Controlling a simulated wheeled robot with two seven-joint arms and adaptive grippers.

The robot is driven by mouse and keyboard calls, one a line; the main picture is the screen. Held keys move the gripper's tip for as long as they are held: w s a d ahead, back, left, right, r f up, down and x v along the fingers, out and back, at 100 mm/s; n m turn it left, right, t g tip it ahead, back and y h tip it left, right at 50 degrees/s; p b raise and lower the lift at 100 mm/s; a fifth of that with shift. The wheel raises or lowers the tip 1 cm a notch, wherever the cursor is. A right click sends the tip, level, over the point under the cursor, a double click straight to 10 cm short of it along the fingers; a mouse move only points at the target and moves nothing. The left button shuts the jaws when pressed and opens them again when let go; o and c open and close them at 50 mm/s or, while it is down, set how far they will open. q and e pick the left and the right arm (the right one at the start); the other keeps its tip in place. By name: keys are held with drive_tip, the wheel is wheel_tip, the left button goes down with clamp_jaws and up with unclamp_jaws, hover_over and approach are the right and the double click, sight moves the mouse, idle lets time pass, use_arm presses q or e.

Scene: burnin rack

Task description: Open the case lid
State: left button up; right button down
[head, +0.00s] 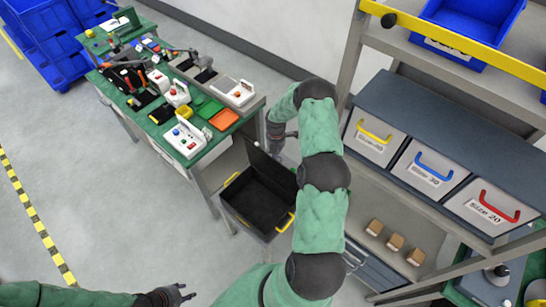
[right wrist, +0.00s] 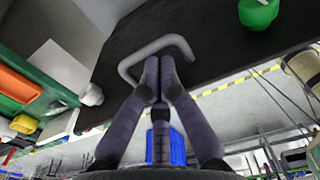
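In the right wrist view a grey U-shaped handle (right wrist: 160,46) stands on a dark panel. My right gripper (right wrist: 159,68) has its fingers together, tips at the handle's loop; a firm hold on the bar cannot be made out. In the head view my right arm partly hides that hand. My left gripper (head: 182,293) is open and empty at the bottom.
The green table (head: 218,137) with devices and an orange tray (head: 223,119) stands left of the case. The shelf rack (head: 352,118) with labelled drawers stands at the right, close to my right arm.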

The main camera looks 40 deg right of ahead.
idle(0.4)
wheel_tip(320, 180, up, 12)
drive_tip(key=shift+d, duration=0.15)
idle(0.4)
